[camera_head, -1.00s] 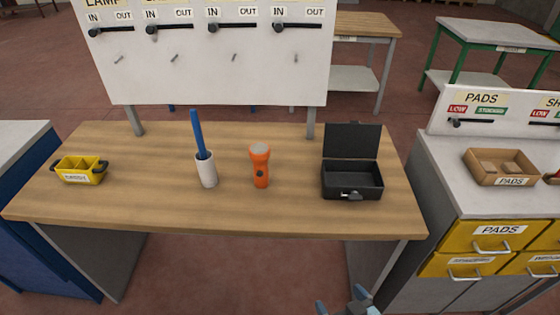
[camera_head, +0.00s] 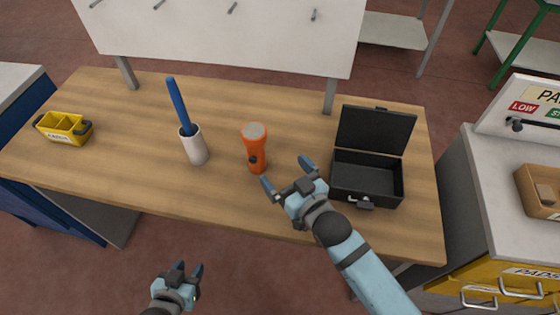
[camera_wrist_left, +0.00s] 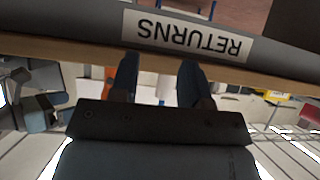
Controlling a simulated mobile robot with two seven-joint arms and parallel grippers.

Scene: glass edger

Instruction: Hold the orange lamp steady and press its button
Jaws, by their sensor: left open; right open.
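The orange lamp (camera_head: 254,149) stands upright on the wooden table, with a pale top and a dark button (camera_head: 253,160) on its near side. My right gripper (camera_head: 286,174) is open and empty, just right of and nearer than the lamp, apart from it. My left gripper (camera_head: 187,268) is open and empty in front of the table's near edge, low and left of the lamp. In the left wrist view, its two fingers (camera_wrist_left: 158,75) are spread with nothing between them. An orange patch there, partly hidden by a finger, may be the lamp.
A white cup with a blue rod (camera_head: 194,146) stands left of the lamp. An open black box (camera_head: 368,180) is close to the right arm. A yellow bin (camera_head: 64,128) sits far left. A RETURNS label (camera_wrist_left: 188,36) shows in the left wrist view. The table's front left is clear.

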